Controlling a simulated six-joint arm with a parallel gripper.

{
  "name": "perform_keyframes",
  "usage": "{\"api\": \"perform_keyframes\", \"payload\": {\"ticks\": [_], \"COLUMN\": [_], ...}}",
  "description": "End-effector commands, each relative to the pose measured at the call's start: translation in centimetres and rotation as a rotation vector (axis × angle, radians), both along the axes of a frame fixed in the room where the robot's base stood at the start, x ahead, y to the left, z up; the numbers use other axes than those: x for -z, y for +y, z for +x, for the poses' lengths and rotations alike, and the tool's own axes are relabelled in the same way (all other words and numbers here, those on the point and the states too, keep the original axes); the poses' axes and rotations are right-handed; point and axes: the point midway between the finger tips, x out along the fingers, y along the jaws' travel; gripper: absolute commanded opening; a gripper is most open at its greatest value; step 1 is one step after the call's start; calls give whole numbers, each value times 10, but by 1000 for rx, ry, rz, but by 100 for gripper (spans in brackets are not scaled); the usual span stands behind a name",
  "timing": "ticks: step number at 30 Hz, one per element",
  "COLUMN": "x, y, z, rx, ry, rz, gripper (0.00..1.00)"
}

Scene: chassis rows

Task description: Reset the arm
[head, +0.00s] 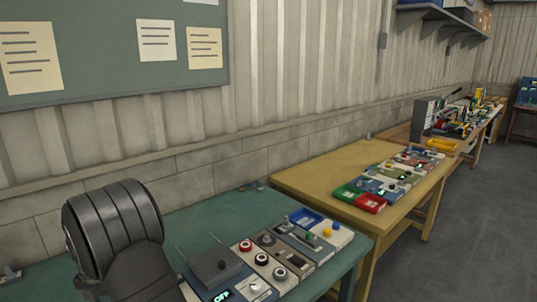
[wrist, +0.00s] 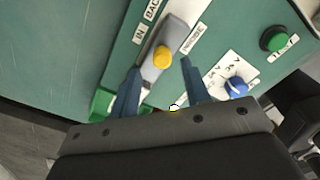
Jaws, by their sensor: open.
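My gripper (wrist: 160,64) shows in the wrist view with its two blue-grey fingers spread apart. A yellow knob (wrist: 162,57) on a grey strip module (wrist: 176,32) appears between the fingertips. No contact with it can be made out, and the gap in depth is unclear. Nothing is seen held. In the head view my dark, ribbed arm (head: 115,225) stands at the lower left over the teal bench; my gripper cannot be made out there.
The teal bench (head: 195,222) carries a row of modules, including a grey box (head: 215,265) with thin rods. A yellow table (head: 300,178) with more modules stands beyond. The wrist view shows a blue knob (wrist: 236,86) and a green button (wrist: 274,38) at right.

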Motion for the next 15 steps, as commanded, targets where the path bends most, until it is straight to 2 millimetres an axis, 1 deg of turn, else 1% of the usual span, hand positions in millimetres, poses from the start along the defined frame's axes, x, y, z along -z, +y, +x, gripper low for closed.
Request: {"api": "perform_keyframes", "payload": {"ticks": [1, 15], "x": [-11, -106], "y": [0, 1], "z": [0, -1], "rx": [0, -1], "ry": [-2, -1], "rz": [3, 3], "gripper": [43, 43]}}
